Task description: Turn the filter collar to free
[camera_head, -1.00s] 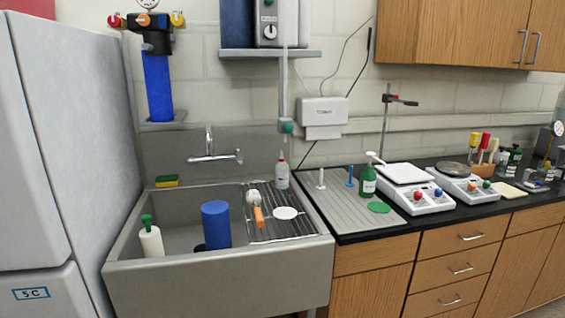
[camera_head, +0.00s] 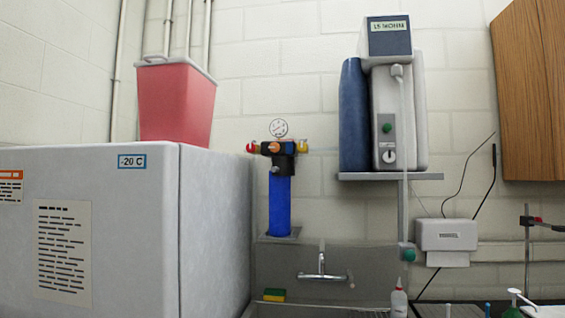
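A round gauge (camera_head: 278,128) sits on top. A red knob (camera_head: 251,147) is at its left, an orange knob (camera_head: 275,147) at the front and a yellow knob (camera_head: 302,148) at its right. I cannot make out a separate collar or its position at this size. Neither of my grippers is in view.
The grey freezer (camera_head: 215,220) stands close to the filter's left, with a red bin (camera_head: 176,103) on top. The faucet (camera_head: 322,265) is below right. The water purifier (camera_head: 393,110) is on a shelf (camera_head: 390,177) to the right. Bare wall lies between filter and purifier.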

